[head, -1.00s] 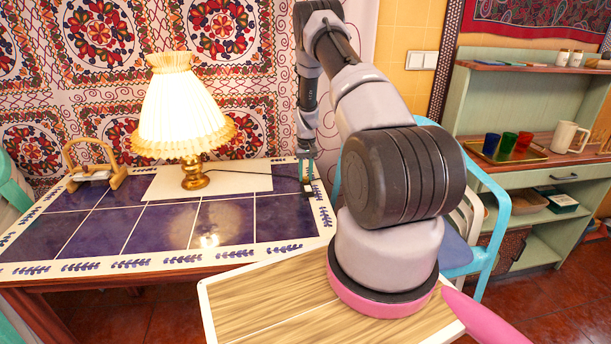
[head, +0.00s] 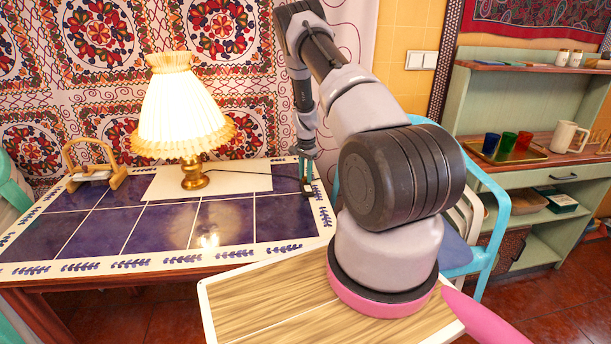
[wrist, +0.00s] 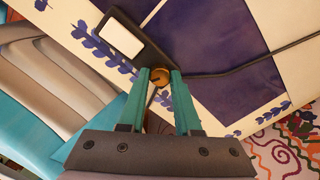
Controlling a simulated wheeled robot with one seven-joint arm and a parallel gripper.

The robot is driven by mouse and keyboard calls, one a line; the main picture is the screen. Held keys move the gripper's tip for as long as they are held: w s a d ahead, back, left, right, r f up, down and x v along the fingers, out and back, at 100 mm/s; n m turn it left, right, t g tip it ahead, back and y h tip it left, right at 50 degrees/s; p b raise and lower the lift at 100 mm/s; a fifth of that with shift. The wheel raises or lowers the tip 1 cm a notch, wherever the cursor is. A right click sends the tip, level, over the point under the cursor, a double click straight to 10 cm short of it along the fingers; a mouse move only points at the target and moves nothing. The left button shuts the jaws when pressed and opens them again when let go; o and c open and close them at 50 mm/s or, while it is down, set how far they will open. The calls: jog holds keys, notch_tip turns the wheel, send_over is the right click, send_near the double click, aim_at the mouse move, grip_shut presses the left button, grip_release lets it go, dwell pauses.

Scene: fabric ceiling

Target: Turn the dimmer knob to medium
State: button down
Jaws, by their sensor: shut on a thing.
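The lit lamp (head: 183,112) with a pleated cream shade stands on the blue-tiled table (head: 120,225). A dark cord (head: 240,173) runs from its base to a small dark dimmer box near the table's right edge. In the wrist view the dimmer box (wrist: 142,62) has a white label and a round brass knob (wrist: 160,76) at its near end. My gripper (wrist: 160,85) has teal fingers on either side of the knob and is shut on it. In the head view my gripper (head: 306,184) points down at the table's right side.
A wooden-handled object (head: 92,170) stands at the table's far left. A blue chair (head: 492,215) is right of the table. A shelf unit with coloured cups (head: 508,145) stands farther right. Most tiles are clear.

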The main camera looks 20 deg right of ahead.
jog(key=shift+m, duration=2)
jog(key=c, duration=0.9)
grip_release()
notch_tip(320, 180, up, 11)
jog(key=shift+s, duration=0.15)
